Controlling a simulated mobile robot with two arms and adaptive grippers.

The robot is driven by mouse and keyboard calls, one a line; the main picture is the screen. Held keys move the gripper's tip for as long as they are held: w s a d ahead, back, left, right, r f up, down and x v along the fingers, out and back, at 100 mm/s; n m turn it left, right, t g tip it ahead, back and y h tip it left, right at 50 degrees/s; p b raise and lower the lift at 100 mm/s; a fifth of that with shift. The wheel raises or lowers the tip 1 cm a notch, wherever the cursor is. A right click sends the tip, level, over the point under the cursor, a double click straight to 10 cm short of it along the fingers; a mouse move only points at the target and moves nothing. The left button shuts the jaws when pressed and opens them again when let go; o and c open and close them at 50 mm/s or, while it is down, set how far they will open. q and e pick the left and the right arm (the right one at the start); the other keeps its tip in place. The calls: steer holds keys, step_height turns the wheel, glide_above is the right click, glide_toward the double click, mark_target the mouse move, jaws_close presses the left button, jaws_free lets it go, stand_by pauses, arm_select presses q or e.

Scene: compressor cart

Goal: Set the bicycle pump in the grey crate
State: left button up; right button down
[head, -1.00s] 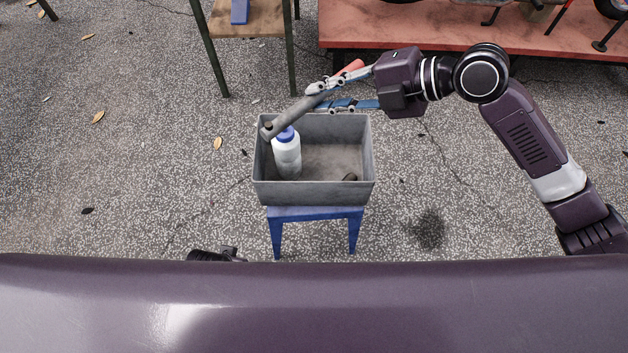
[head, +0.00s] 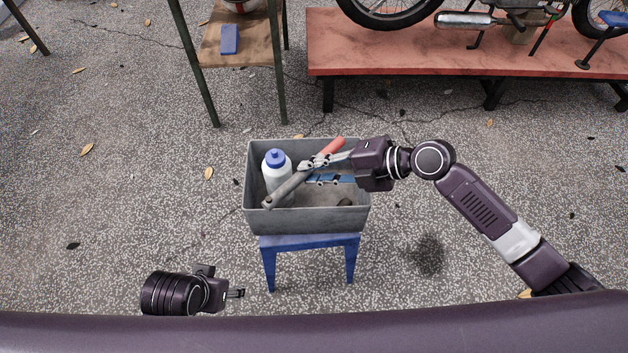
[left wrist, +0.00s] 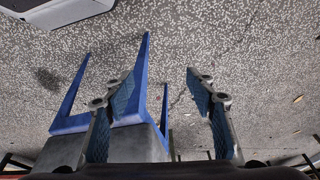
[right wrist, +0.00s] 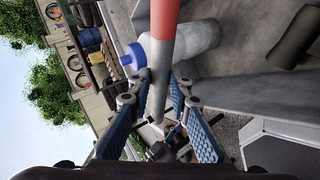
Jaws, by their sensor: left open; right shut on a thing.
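The bicycle pump (head: 290,188) is a grey tube with a red end (head: 334,146). My right gripper (head: 309,172) is shut on its tube and holds it tilted over the mouth of the grey crate (head: 305,222). The red end is by the back rim and the grey end by the front left; I cannot tell how deep it hangs. In the right wrist view the pump (right wrist: 160,65) runs between the fingers, with a white bottle behind it. My left gripper (head: 238,293) is open and empty, low and left of the crate; its fingers spread in the left wrist view (left wrist: 157,90).
A white bottle with a blue cap (head: 277,168) stands in the crate's left part. A small dark thing (head: 345,202) lies at its right. The crate rests on a blue stool (head: 310,243). A red platform (head: 420,50) and a wooden-topped table (head: 248,52) stand behind.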

arm_select(q)
steer(key=shift+v, duration=1.15)
arm_select(e)
steer(key=shift+s+f, duration=0.1)
steer(key=shift+f, duration=1.8)
steer(key=c, duration=1.8)
jaws_free()
arm_select(q)
steer(key=shift+w+a, duration=0.1)
steer(key=shift+w, duration=0.05)
arm_select(e)
steer(key=shift+o, duration=0.2)
arm_select(q)
steer(key=shift+f, duration=0.15)
arm_select(e)
steer(key=v, duration=1.2)
